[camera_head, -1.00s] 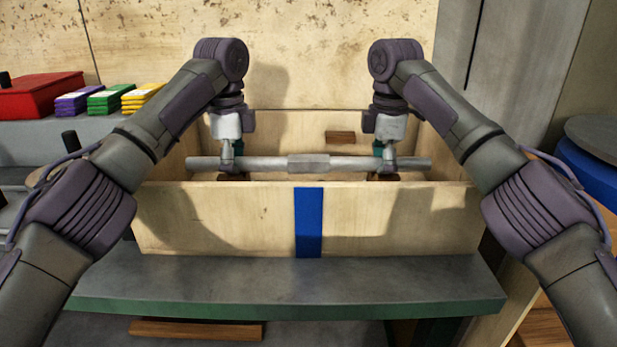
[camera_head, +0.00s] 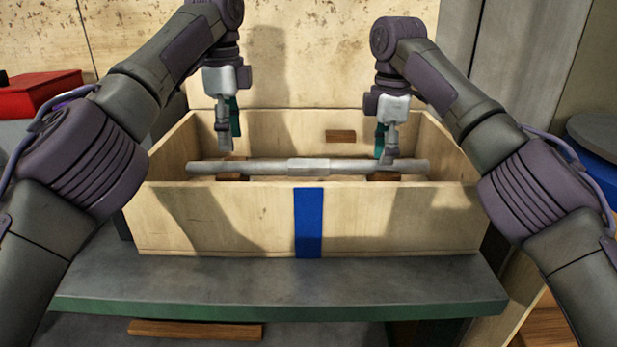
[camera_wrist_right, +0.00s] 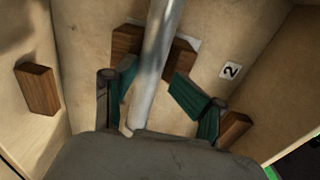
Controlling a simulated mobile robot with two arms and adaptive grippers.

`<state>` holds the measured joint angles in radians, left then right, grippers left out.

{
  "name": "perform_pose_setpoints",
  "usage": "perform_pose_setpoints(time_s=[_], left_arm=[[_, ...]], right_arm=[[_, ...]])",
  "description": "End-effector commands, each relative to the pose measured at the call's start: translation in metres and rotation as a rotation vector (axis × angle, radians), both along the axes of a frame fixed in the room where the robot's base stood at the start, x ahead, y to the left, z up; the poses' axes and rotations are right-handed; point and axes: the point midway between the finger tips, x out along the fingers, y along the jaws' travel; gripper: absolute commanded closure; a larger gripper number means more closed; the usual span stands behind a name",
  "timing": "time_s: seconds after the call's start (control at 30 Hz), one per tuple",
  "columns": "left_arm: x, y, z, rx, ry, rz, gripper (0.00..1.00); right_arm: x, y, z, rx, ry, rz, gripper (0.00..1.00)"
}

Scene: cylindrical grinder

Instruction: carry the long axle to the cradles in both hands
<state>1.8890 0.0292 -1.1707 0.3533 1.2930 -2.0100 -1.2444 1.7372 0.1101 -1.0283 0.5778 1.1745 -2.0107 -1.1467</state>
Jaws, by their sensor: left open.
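The long axle (camera_head: 308,167) is a grey metal bar with a thicker middle. It lies lengthwise in a pale wooden crate (camera_head: 210,222), across wooden blocks (camera_head: 383,176). My left gripper (camera_head: 230,142) is open and empty, above the axle's left part. My right gripper (camera_head: 386,150) is above the axle's right part. In the right wrist view its green-padded fingers (camera_wrist_right: 155,78) stand apart on either side of the axle (camera_wrist_right: 158,50), with a clear gap on the right side. No cradles outside the crate can be made out.
The crate has a blue stripe (camera_head: 308,222) on its front wall and stands on a grey bench (camera_head: 280,285) with a green edge. A small wooden block (camera_head: 340,136) shows at its back wall. A red box (camera_head: 38,94) is at left, a blue round thing (camera_head: 590,175) at right.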

Motion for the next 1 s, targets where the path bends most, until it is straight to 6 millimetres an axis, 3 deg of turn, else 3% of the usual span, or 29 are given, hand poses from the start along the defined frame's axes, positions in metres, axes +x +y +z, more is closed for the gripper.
perform_pose_setpoints(time_s=[0.1,0.47,0.87,1.0], left_arm=[[0.000,0.000,0.000,0.000,0.000,0.000,0.44],[0.000,0.000,0.000,0.000,0.000,0.000,0.44],[0.000,0.000,0.001,0.000,0.000,0.000,0.44],[0.000,0.000,0.020,0.000,-0.001,-0.001,0.44]], right_arm=[[-0.001,0.001,0.027,0.000,-0.008,-0.003,0.44],[0.000,0.001,0.048,0.000,-0.005,-0.001,0.44],[-0.001,0.001,0.050,0.001,-0.004,0.000,0.44],[-0.001,0.001,0.069,0.001,-0.005,0.000,0.44]])
